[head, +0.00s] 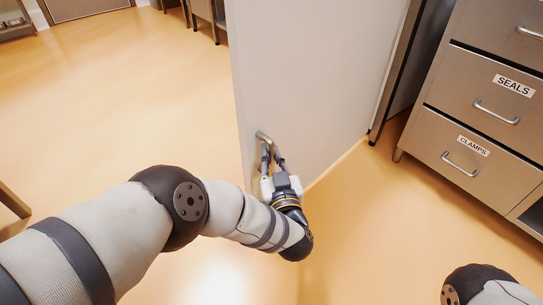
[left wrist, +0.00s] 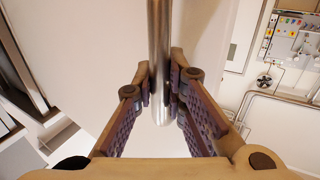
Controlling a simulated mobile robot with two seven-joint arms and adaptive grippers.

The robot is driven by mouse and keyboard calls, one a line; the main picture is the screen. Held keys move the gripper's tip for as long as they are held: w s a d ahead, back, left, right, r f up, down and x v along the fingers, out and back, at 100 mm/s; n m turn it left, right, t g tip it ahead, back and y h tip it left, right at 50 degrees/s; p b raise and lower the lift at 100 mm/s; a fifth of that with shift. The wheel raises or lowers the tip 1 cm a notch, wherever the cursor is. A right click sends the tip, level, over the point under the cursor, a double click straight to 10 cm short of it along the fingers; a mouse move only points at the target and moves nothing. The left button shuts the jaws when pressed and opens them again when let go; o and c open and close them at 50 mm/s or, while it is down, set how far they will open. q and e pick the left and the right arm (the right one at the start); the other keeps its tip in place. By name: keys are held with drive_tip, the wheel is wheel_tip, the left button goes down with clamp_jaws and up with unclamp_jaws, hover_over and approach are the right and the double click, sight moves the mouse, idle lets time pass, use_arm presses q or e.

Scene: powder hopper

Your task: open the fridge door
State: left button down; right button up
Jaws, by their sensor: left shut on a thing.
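The fridge door (head: 305,75) is a tall, plain pale panel in the middle of the head view. Its metal bar handle (head: 264,137) sits near the panel's left edge. My left gripper (head: 272,152) is at that handle, with its fingers on either side of it. In the left wrist view the round bar (left wrist: 159,50) runs between the two fingers of my left gripper (left wrist: 160,88), which is shut on it. How far the door stands from its frame is hard to tell. My right gripper is out of view; only part of that arm shows.
A steel drawer cabinet (head: 455,110) with labels SEALS and CLAMPS stands at the right. A dark upright edge (head: 392,75) stands between it and the door. The orange floor (head: 120,100) is open to the left. Steel furniture (head: 208,12) stands at the back.

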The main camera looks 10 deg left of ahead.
use_arm(q)
drive_tip(key=shift+s+a+f, duration=0.1)
drive_tip(key=shift+a+f, duration=0.1)
drive_tip(key=shift+f, duration=0.05)
drive_tip(key=c, duration=1.7)
unclamp_jaws()
drive_tip(key=shift+o, duration=0.5)
drive_tip(key=shift+r, duration=0.1)
drive_tip(key=shift+d, duration=0.1)
drive_tip(key=v, duration=1.2)
